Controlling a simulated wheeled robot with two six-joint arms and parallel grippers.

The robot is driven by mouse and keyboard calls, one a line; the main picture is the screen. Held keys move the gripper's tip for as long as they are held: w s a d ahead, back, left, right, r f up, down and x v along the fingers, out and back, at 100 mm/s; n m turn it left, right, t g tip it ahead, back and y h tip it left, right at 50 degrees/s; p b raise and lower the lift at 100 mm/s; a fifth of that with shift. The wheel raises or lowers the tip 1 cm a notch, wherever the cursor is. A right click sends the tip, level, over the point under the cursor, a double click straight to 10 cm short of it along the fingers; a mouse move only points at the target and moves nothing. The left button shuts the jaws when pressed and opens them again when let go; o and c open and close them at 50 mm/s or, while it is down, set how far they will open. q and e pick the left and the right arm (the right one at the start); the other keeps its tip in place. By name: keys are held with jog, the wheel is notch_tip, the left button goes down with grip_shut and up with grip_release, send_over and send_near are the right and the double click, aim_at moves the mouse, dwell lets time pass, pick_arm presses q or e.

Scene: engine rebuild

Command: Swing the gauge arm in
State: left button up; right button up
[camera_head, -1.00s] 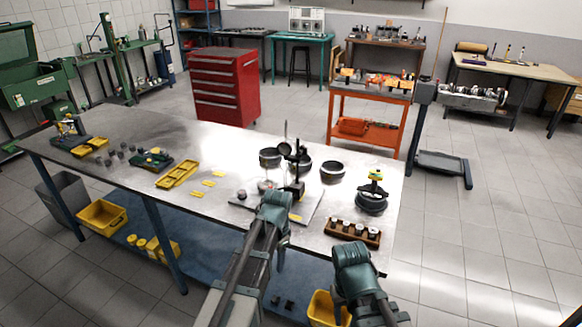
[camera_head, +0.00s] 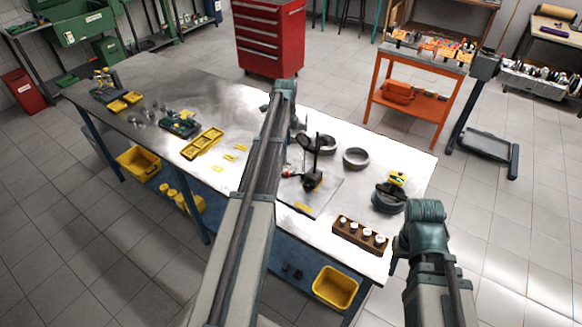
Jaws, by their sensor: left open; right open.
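The gauge stand has a dark upright post (camera_head: 312,168) and a round dark dial (camera_head: 327,143). It stands on a pale plate (camera_head: 328,196) at the right part of the steel bench. Its arm is small and partly overlapped, so its exact angle is unclear. My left arm reaches up across the bench, and my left gripper (camera_head: 295,119) is behind and left of the stand, apart from the post. It is open, its fingers mostly hidden by the wrist. My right gripper (camera_head: 400,248) is off the bench's right front corner, open, largely hidden by its own wrist.
Grey rings (camera_head: 356,158) lie right of the stand. A dark ring stack with a yellow-green top (camera_head: 389,198) and a brown block with white pieces (camera_head: 360,235) are near the right edge. Yellow trays (camera_head: 202,143) lie left of my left arm. An orange cart (camera_head: 418,102) stands behind.

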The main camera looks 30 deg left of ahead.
aim_at(287, 172)
pick_arm(q)
notch_tip(287, 172, down, 14)
jog(key=b, duration=1.3)
jog(key=shift+b, duration=0.3)
jog(key=shift+r, duration=0.1)
grip_shut()
dwell(0.5)
